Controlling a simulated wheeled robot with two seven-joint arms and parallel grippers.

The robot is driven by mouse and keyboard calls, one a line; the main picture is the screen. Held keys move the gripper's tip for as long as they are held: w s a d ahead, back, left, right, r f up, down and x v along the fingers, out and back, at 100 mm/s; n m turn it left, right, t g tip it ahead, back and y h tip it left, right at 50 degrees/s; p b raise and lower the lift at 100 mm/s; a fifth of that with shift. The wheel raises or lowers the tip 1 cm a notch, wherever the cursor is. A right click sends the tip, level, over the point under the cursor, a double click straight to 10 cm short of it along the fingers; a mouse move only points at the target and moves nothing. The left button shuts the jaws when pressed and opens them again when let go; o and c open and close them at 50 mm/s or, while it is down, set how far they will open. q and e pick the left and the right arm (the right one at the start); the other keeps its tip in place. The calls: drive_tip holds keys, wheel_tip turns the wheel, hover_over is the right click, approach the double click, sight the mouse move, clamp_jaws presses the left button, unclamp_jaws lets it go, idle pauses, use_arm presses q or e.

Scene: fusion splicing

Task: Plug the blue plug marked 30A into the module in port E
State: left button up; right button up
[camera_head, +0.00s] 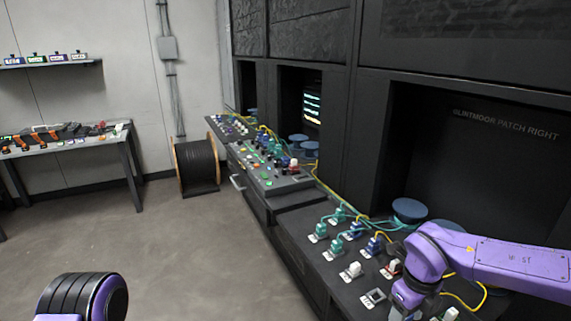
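A patch bench (318,262) at the right holds rows of plugs in ports. Blue plugs (374,246) stand among teal plugs (336,246), and a white plug (352,270) is nearer. The markings are too small to read, so I cannot tell which plug is 30A or which port is E. An empty square port (374,296) shows near the front. My purple right arm reaches over the bench from the right, its wrist bent down just right of this port; its fingers are not clearly visible.
Yellow and teal cables run behind the plugs near blue spools (409,210). A button console (268,172) stands farther back. A black cable reel (197,167) is on the floor, and a side table (75,143) stands left. The floor between is clear.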

drive_tip(key=shift+p, duration=0.6)
idle(0.7)
clamp_jaws()
drive_tip(key=shift+r, duration=0.1)
drive_tip(key=shift+r+p, duration=2.9)
drive_tip(key=shift+r, duration=0.05)
